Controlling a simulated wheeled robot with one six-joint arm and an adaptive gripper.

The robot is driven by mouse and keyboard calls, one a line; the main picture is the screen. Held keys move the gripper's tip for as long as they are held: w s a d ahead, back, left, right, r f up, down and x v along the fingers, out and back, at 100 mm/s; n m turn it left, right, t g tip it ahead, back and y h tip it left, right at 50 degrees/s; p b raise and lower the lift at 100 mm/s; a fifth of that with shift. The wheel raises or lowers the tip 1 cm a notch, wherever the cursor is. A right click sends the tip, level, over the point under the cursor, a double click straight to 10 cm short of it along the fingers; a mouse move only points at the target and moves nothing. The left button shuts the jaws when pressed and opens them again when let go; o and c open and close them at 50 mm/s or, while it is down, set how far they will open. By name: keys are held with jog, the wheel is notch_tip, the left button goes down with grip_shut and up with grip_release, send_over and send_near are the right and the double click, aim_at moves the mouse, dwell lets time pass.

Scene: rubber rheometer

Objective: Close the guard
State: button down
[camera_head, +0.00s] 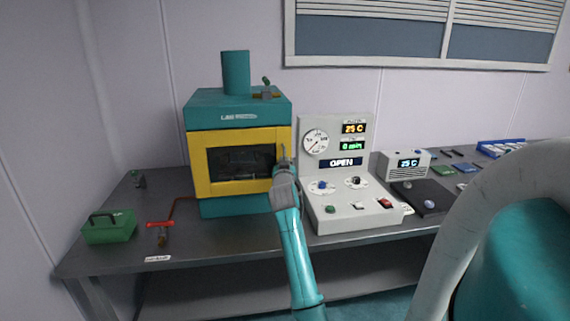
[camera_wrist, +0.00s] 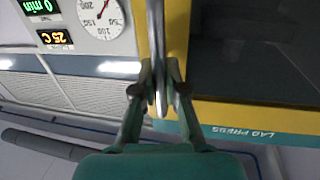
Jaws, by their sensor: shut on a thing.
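The guard (camera_head: 197,172) is a yellow frame with a dark window across the front of the teal press (camera_head: 205,111). It looks close to flush with the press front; I cannot tell whether a small gap remains. My gripper (camera_head: 283,162) is at the guard's right edge, shut on its upright handle. In the wrist view, which looks upside down, the gripper (camera_wrist: 160,85) has its fingers closed around the metal handle bar (camera_wrist: 155,25), beside the yellow guard frame (camera_wrist: 178,35). The control panel (camera_head: 313,165) display (camera_head: 342,162) reads OPEN.
The control panel stands close to the right of the guard. A green box (camera_head: 109,231) and a red-handled tool (camera_head: 160,226) are at the bench's left. A small grey unit (camera_head: 404,166) and dark plate (camera_head: 432,194) lie further right. The bench front (camera_head: 225,245) before the press is clear.

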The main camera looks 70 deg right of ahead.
jog(key=shift+d, duration=0.15)
jog(key=c, duration=1.2)
grip_release()
jog(key=v, duration=1.2)
jog(key=shift+f, duration=0.1)
